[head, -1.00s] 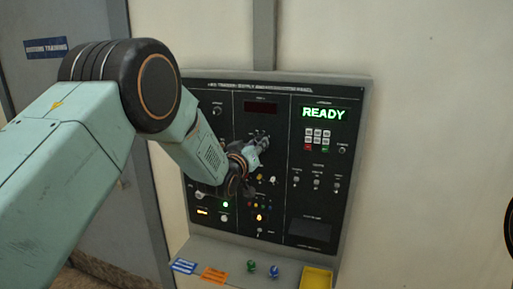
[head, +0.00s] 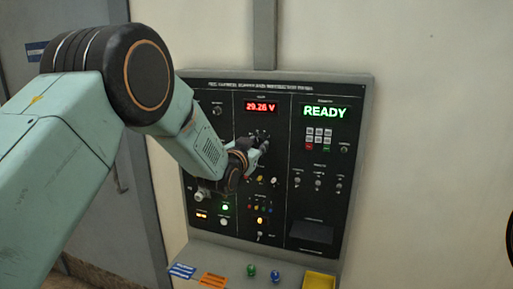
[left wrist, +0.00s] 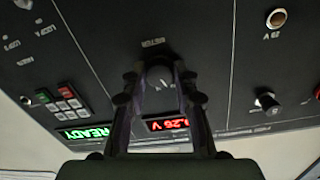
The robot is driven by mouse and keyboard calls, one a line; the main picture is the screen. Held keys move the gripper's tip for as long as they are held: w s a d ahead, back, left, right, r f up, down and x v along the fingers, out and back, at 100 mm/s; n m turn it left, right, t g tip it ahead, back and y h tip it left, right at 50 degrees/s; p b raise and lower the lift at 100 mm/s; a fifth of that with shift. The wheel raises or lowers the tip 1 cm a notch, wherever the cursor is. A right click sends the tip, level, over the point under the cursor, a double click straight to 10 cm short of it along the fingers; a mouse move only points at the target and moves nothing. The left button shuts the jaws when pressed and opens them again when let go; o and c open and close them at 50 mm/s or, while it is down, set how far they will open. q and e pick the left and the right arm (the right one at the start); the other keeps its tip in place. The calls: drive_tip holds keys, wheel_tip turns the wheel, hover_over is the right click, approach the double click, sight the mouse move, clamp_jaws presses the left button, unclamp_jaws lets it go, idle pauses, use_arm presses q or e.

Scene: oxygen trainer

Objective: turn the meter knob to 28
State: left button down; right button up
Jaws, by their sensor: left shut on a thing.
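In the head view my left gripper (head: 263,148) reaches the panel's middle column and hides most of the knob. The red meter display (head: 261,106) reads 29.26 V there; the left wrist view shows part of this display (left wrist: 167,124) upside down. My right gripper is not in view.
A green READY display (head: 324,112) and a keypad (head: 319,138) are on the panel's right column. Small coloured buttons and lamps lie below the gripper. The ledge holds blue and orange labels, green and blue plugs, and a yellow tray (head: 319,280).

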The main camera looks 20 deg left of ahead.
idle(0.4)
use_arm(q)
drive_tip(key=c, duration=1)
unclamp_jaws()
drive_tip(key=shift+s, duration=0.1)
drive_tip(key=s, duration=0.8)
drive_tip(key=s+a, duration=0.1)
drive_tip(key=s, duration=0.3)
drive_tip(key=shift+r, duration=0.25)
drive_tip(key=shift+w, duration=0.1)
